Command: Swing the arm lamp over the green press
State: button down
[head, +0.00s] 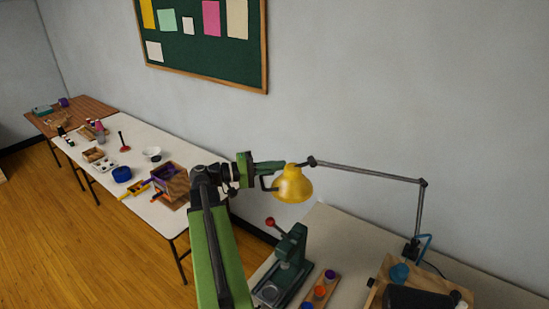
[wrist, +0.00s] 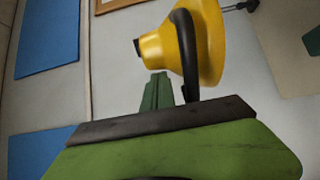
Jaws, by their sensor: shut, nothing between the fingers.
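The yellow lamp shade (head: 293,187) hangs at the end of a jointed grey arm (head: 370,172), whose foot stands at the back of the right-hand table. A dark curved handle (wrist: 187,55) is on the shade. In the head view the green press (head: 290,262), with a red-knobbed lever, stands below the shade; the depth between them is hard to judge. My gripper (head: 272,168) is shut and empty beside the shade. In the wrist view its green fingers (wrist: 157,88) are close left of the handle; I cannot tell whether they touch it.
A wooden rack (head: 319,292) with several coloured pots stands right of the press. A wooden tray (head: 378,290) with a dark roll and a teal item is farther right. A long white table (head: 140,195) with craft goods runs along the wall at left. The wooden floor there is clear.

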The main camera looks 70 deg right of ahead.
jog(key=shift+s+a, duration=0.1)
jog(key=shift+a, duration=0.1)
jog(key=shift+d, duration=0.2)
jog(key=w+a, duration=0.3)
jog(key=w, duration=0.8)
jog(key=shift+w+d, duration=0.1)
